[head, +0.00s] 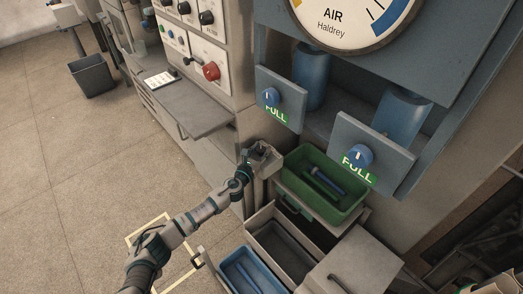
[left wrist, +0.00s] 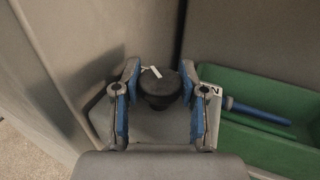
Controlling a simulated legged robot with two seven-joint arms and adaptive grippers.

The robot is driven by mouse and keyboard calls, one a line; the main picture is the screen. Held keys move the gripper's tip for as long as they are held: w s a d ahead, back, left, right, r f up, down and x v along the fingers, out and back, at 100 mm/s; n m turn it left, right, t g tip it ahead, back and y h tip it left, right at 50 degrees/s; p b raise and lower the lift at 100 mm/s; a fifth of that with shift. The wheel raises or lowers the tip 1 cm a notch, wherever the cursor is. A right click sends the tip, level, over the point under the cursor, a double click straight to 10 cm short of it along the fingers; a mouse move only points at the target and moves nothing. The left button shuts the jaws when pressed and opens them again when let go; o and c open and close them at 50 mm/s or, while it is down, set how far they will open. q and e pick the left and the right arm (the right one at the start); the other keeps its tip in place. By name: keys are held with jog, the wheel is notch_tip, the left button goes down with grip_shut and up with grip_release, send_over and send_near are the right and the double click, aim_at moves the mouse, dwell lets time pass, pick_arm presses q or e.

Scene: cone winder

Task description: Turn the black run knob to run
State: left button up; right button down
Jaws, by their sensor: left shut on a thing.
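In the left wrist view, the black run knob (left wrist: 160,92) has a white pointer mark that slants toward the upper left. It sits between the two blue-padded fingers of my left gripper (left wrist: 160,70), which is shut on it. A pale plate lies behind the knob, and one letter, like an N, shows at its right edge. In the head view, my left gripper (head: 264,156) is at the grey post beside the green tray, and it hides the knob. My right gripper is not in view.
The green tray (head: 341,215) with a blue rod stands right of my left gripper. Open drawers and a blue bin (head: 236,280) lie below it. Two blue-knobbed panels marked FULL (head: 283,92) hang above. A grey shelf (head: 188,112) juts out at the left.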

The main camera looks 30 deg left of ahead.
pick_arm(q)
jog(key=shift+a+f, duration=0.2)
jog(key=shift+a, duration=0.15)
jog(key=shift+d, duration=0.35)
jog(key=shift+a, duration=0.15)
jog(key=o, duration=1.1)
jog(key=shift+r, duration=0.1)
jog(key=s, duration=1.2)
jog(key=shift+d, duration=0.3)
